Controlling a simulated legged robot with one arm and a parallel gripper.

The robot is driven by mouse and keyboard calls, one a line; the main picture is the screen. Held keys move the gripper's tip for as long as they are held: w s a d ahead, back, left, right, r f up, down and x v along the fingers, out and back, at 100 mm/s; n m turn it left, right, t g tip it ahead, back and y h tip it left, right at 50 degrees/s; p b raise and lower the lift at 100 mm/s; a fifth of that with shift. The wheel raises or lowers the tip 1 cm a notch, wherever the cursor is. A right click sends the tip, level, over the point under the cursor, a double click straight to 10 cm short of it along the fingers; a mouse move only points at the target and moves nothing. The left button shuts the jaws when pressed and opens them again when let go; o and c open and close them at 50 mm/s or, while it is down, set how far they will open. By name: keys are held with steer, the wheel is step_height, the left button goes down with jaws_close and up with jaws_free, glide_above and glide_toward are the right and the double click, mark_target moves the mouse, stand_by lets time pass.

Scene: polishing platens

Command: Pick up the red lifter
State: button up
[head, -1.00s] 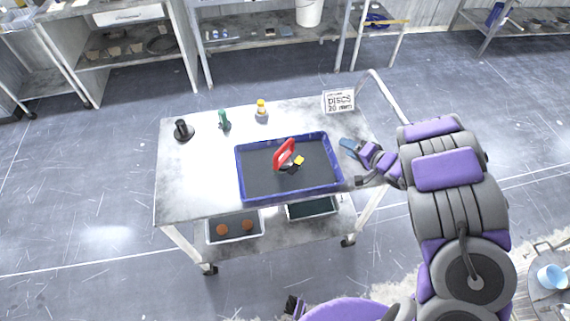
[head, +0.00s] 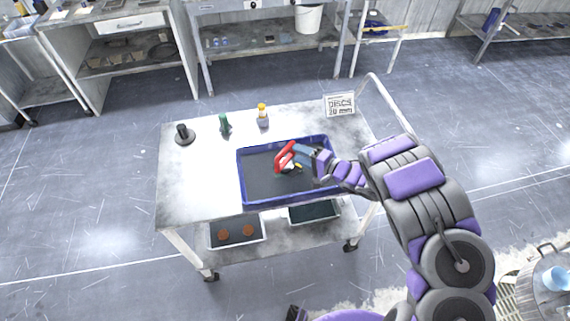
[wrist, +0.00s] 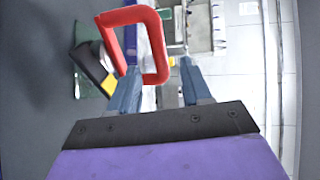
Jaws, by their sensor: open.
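The red lifter (head: 283,155) stands in the blue tray (head: 241,180) on the trolley top. Its red loop handle shows large in the wrist view (wrist: 130,16). My gripper (head: 297,150) is at the lifter's right side, over the tray. In the wrist view my gripper (wrist: 160,85) has its two blue-grey fingers apart, with the lower part of the red handle at their tips. I cannot tell whether the fingers touch the handle. The lifter's base is partly hidden; a dark and yellow piece (wrist: 108,85) shows beside the handle.
On the trolley (head: 190,185) stand a black-handled tool (head: 183,134), a green item (head: 225,124), a yellow-capped bottle (head: 263,116) and a discs sign (head: 340,105). The trolley's left part is clear. The tray's rim surrounds the lifter.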

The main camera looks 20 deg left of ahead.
mark_target(286, 150)
steer(key=shift+b+x, duration=0.8)
steer(key=shift+x, duration=2.5)
steer(key=shift+s, duration=0.2)
steer(key=shift+d, duration=0.1)
steer(key=shift+c, duration=0.4)
steer(key=c, duration=0.3)
jaws_close()
steer(key=shift+f, duration=0.1)
